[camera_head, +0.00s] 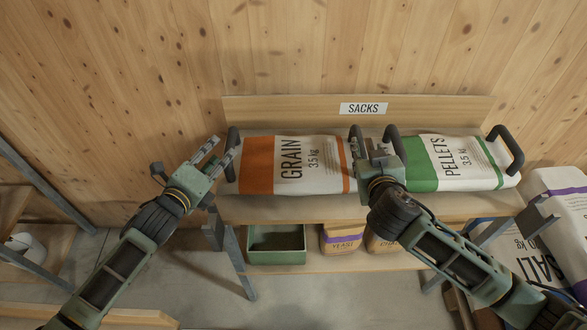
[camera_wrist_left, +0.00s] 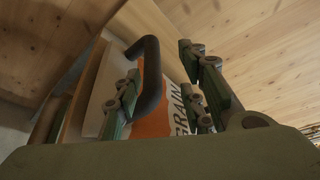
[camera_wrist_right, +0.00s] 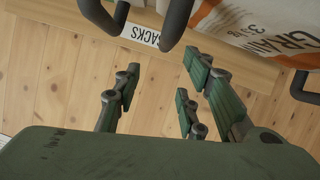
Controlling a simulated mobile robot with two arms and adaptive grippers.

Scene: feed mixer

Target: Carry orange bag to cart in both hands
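The orange-banded white GRAIN bag (camera_head: 318,166) lies on a wooden bench. A black handle (camera_head: 232,152) stands at its left end, and another (camera_head: 355,137) at its right end. My left gripper (camera_head: 205,158) is open and empty, just left of the left handle. In the left wrist view this handle (camera_wrist_left: 149,72) shows beyond the spread fingers (camera_wrist_left: 160,75). My right gripper (camera_head: 376,150) is over the gap between the two bags, close to the right handle. Its fingers (camera_wrist_right: 160,75) are spread and empty in the right wrist view. I see no cart.
A green-banded PELLETS bag (camera_head: 455,165) with black handles lies to the right on the bench (camera_head: 270,208). Below are a green tray (camera_head: 276,258) and a YEAST bag (camera_head: 342,240). White SALT bags (camera_head: 560,205) stand at the right. A wooden wall (camera_head: 150,90) rises behind.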

